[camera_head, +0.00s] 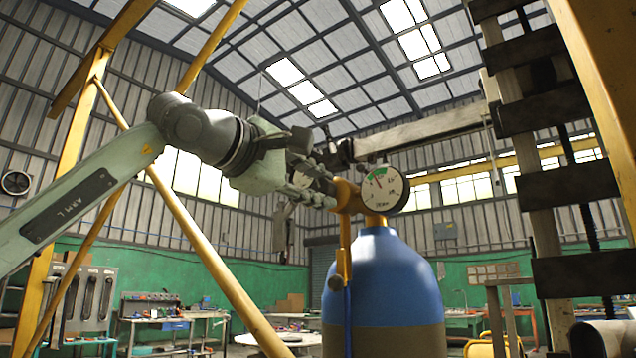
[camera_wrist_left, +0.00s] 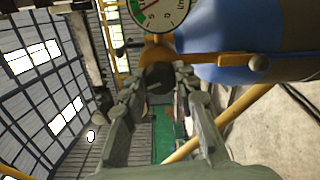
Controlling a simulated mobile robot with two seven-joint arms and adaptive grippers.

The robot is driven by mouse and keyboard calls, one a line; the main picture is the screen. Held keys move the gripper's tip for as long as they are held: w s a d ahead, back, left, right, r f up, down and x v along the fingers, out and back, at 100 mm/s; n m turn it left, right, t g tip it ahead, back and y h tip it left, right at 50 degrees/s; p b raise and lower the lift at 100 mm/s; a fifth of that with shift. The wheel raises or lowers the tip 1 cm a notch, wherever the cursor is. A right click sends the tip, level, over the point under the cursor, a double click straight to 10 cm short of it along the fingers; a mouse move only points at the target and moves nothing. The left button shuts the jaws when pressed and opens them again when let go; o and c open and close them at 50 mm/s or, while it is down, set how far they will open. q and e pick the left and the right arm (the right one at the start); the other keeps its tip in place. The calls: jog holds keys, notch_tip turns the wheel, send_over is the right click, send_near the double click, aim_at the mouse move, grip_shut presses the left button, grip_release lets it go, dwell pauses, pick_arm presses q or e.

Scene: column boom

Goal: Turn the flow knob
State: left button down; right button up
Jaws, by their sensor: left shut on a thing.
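The blue gas cylinder (camera_head: 375,275) stands upright in the head view, with a brass regulator (camera_head: 346,196) and a round white gauge (camera_head: 384,190) with a green band on top. My left gripper (camera_head: 322,183) reaches in from the left, its fingertips at the regulator's left side. In the left wrist view, the dark flow knob (camera_wrist_left: 160,77) sits between the two fingertips, in front of the brass body (camera_wrist_left: 205,62). My left gripper is shut on it. In the head view the fingers mostly hide the knob. My right gripper is not in view.
A pale boom (camera_head: 420,130) runs just above the gauge to a dark-stepped column (camera_head: 545,140) at right. Workbenches (camera_head: 165,320) stand far back along the green wall.

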pick_arm(q)
jog(key=shift+m, duration=0.5)
jog(key=c, duration=1.2)
grip_release()
jog(key=shift+o, duration=0.2)
jog(key=v, duration=1.2)
